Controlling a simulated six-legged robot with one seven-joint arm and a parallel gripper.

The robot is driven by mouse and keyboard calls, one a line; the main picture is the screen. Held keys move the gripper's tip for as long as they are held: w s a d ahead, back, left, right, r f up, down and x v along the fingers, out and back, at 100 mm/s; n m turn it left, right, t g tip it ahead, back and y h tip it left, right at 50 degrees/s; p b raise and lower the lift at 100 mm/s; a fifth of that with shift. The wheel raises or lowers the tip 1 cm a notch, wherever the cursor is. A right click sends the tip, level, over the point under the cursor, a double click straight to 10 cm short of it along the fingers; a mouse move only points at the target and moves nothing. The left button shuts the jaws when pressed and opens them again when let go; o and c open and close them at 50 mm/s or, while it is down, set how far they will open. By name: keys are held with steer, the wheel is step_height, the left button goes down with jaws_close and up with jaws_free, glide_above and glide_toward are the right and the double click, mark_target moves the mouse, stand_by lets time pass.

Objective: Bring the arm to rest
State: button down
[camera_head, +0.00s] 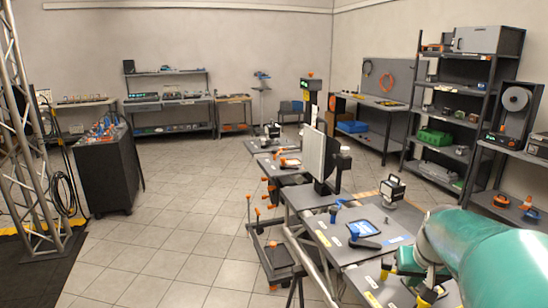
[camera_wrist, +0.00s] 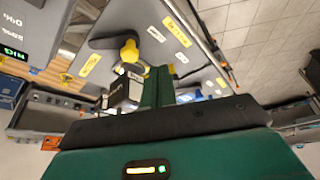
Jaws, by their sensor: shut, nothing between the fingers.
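My green arm (camera_head: 480,255) reaches in from the lower right in the head view, over the near end of the grey worktable (camera_head: 345,252). My gripper (camera_wrist: 158,82) shows in the wrist view as two green fingers close together. They are shut and empty. Beyond the fingertips are a grey panel with yellow labels and a yellow knob (camera_wrist: 130,51). I cannot tell whether the fingers touch anything. In the head view the fingers are not clearly visible.
Shelving (camera_head: 465,115) stands at the right. A black cabinet (camera_head: 108,170) and a truss stand left.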

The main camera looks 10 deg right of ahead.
steer(key=s+a+r+n, duration=0.1)
steer(key=s+a, duration=0.2)
steer(key=a, duration=0.6)
steer(key=s+a+n+t+y, duration=0.1)
steer(key=s+a+n, duration=0.1)
steer(key=a, duration=0.6)
steer(key=s+a+r+n+y, duration=0.1)
steer(key=s+a, duration=0.3)
steer(key=a, duration=0.5)
steer(key=shift+s+a+r+n+t, duration=0.3)
steer(key=shift+n, duration=0.2)
